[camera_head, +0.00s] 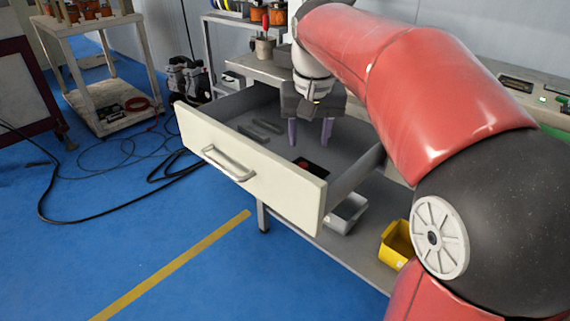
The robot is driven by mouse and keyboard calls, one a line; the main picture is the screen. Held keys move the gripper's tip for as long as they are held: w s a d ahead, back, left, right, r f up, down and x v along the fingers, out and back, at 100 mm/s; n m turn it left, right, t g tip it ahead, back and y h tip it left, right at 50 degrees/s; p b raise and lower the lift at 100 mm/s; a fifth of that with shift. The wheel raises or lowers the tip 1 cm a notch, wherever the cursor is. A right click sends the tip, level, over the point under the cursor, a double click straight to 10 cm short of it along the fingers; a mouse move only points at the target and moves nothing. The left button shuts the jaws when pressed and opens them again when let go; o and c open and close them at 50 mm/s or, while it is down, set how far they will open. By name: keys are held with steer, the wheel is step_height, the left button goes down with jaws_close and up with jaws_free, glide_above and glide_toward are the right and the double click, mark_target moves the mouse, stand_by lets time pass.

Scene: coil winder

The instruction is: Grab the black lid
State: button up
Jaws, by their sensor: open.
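A small flat black piece (318,168) with a red part at its left lies on the floor of the open drawer (250,166), near the front panel. It looks like the black lid, but it is too small to be sure. My gripper (309,138) points down over the drawer, with its two fingers apart and nothing visible between them. In the picture the fingertips are just above the black piece. I cannot tell their exact height over it.
Dark grey bars (260,131) lie in the drawer to the left of my gripper. The drawer's walls and front handle (228,163) surround this space. A yellow bin (396,243) and a grey bin (347,212) sit on the shelf below. Cables cross the blue floor at left.

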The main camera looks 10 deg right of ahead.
mark_target(303, 165)
steer(key=shift+w+a+f, duration=0.25)
steer(key=shift+w+f, duration=0.05)
steer(key=shift+w, duration=0.3)
steer(key=shift+w+a+f, duration=0.25)
steer(key=shift+w, duration=0.3)
steer(key=f, duration=0.5)
steer(key=f+b, duration=0.1)
steer(key=f, duration=0.1)
steer(key=shift+w+d+f, duration=0.2)
steer(key=shift+d+f, duration=0.05)
steer(key=shift+d, duration=0.15)
jaws_close()
